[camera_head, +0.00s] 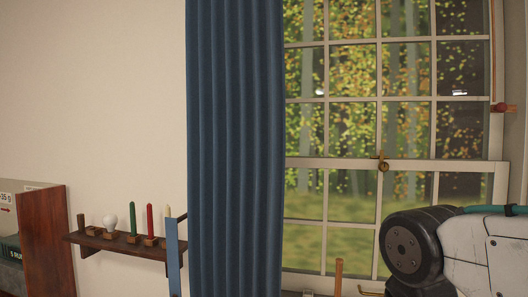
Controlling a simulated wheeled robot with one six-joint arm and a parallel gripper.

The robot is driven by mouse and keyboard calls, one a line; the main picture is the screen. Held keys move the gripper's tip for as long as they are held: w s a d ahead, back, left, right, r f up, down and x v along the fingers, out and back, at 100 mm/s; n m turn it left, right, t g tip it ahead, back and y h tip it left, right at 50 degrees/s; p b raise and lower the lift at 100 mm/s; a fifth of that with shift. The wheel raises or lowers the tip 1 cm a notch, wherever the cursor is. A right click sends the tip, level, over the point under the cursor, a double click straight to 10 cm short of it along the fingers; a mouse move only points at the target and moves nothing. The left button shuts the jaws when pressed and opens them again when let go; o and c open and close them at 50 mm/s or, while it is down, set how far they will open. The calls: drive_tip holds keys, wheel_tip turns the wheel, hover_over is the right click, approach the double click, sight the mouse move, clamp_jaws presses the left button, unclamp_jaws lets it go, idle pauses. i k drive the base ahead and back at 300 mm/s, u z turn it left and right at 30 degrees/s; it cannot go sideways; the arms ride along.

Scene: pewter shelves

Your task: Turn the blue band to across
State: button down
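A narrow blue strip (173,258) stands nearly upright at the right end of the small wall shelf, just left of the curtain. Its lower end runs out of the bottom of the picture. It may be the blue band, but I cannot tell what it is fixed to. Part of my arm (445,250), white with a black round joint, shows at the lower right in front of the window. My gripper is not in view.
A long blue curtain (235,150) hangs between the shelf and the window. The dark wooden shelf (125,246) holds candles and a white bulb-like object (110,222). A brass latch (383,163) sits on the window's middle rail. A reddish-brown panel (50,240) stands at the left.

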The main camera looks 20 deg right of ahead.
sight(170, 223)
drive_tip(key=u, duration=0.5)
drive_tip(key=k, duration=1.05)
drive_tip(key=z, duration=0.35)
drive_tip(key=i, duration=1.55)
drive_tip(key=u, duration=0.65)
